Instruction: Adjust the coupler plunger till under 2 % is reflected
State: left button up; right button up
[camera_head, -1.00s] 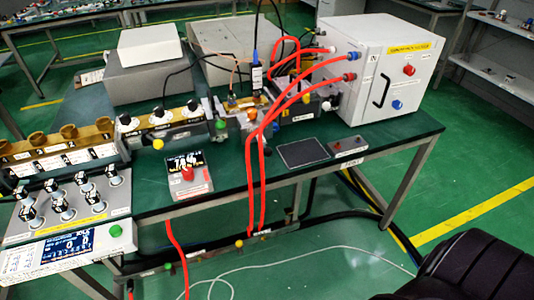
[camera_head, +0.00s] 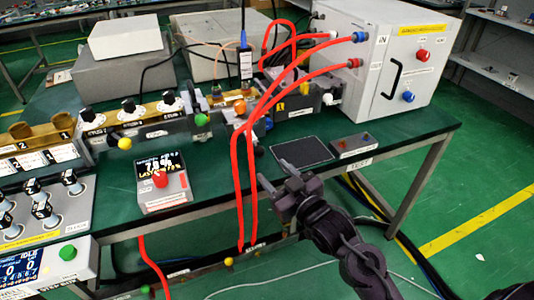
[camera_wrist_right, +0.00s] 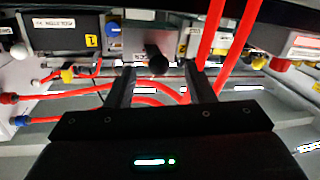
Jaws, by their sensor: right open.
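My right gripper (camera_head: 274,173) is in front of the bench edge, right of the red hoses, with its fingers apart. In the right wrist view my right gripper (camera_wrist_right: 158,78) is open and empty. A dark round knob (camera_wrist_right: 157,63) shows between its fingertips, with a gap at each side; I cannot tell whether it is the coupler plunger. On the waveguide line are an orange knob (camera_head: 239,107), a green knob (camera_head: 201,119) and a blue knob (camera_head: 267,124). The meter (camera_head: 163,183) has a red button and a lit display, its digits hard to read. My left gripper is not in view.
Two red hoses (camera_head: 240,180) hang over the bench edge just left of my right gripper. A white cabinet (camera_head: 370,70) stands at the back right. The control panel (camera_head: 40,215) is at left.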

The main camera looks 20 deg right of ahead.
aim_at(263, 156)
jog(key=shift+w+r+t, duration=0.15)
jog(key=shift+r+t, duration=0.15)
jog(key=shift+r, duration=0.35)
jog(key=shift+w+r, duration=0.1)
jog(key=shift+w, duration=0.2)
jog(key=x, duration=0.7)
